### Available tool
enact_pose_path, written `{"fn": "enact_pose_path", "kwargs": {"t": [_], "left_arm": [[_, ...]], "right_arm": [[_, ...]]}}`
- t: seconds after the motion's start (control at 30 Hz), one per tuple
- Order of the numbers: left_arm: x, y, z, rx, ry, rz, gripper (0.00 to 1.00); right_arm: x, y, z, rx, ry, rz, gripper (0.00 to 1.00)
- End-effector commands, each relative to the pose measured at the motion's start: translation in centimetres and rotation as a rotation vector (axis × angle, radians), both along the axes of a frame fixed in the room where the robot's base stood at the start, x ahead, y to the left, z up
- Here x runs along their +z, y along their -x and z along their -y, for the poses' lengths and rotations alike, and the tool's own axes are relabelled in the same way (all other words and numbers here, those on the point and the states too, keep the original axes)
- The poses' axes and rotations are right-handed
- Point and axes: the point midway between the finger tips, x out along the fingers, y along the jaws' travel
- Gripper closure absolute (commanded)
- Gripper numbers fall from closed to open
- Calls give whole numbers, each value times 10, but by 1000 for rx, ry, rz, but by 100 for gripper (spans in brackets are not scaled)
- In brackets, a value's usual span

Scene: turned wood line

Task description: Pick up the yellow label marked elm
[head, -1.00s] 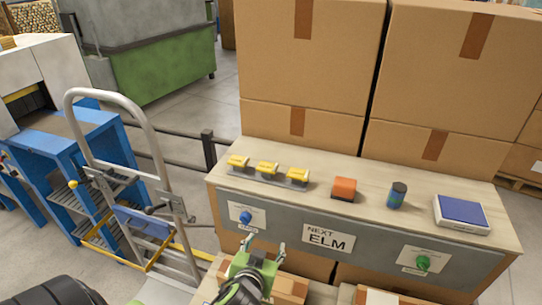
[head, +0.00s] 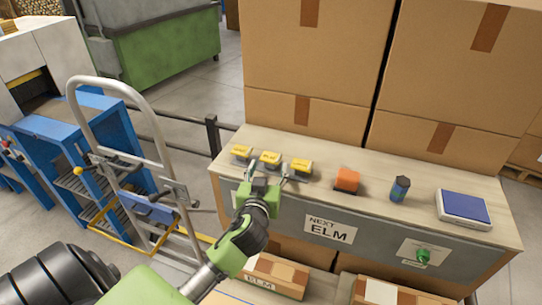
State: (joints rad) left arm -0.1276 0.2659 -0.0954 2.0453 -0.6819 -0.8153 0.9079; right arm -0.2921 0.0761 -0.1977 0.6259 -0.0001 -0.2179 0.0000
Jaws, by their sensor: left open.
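Three yellow labels stand in a row on a grey holder at the left end of the bench top: a left one (head: 241,152), a middle one (head: 270,159) and a right one (head: 301,167). Their print is too small to read, so I cannot tell which is marked elm. My left gripper (head: 266,172) is open and empty, with its fingers just in front of the middle label. I cannot tell whether it touches the label. The gripper hides part of the holder and the bench front. My right gripper is not in view.
A sign reading NEXT ELM (head: 331,230) is on the bench front. An orange block (head: 347,180), a dark jar (head: 399,189) and a blue-topped scale (head: 463,208) stand to the right. Large cartons (head: 315,60) rise behind; a hand truck (head: 160,145) stands left.

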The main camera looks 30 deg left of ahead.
Motion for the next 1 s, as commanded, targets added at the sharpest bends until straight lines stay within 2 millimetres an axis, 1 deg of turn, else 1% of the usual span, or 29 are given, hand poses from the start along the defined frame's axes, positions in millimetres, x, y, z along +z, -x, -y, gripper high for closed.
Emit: {"fn": "enact_pose_path", "kwargs": {"t": [0.03, 0.17, 0.33, 0.63, 0.67, 0.7, 0.73, 1.0], "left_arm": [[6, -6, -3, 1, -3, 2, 48], [6, -24, -11, 0, -5, 0, 48], [0, -39, -17, 0, -2, 1, 48], [-3, -42, -19, 0, 0, 1, 48], [-3, -42, -19, 0, 0, 1, 53], [-3, -42, -19, 0, 0, 1, 62], [-3, -42, -19, 0, 0, 1, 65], [-3, -42, -19, 0, 0, 1, 66]], "right_arm": [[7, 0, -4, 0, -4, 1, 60], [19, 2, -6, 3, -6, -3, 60], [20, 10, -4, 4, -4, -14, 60], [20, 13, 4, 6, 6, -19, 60], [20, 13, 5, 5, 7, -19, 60], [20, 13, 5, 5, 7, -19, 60], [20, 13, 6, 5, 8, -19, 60], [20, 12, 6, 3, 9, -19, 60]]}}
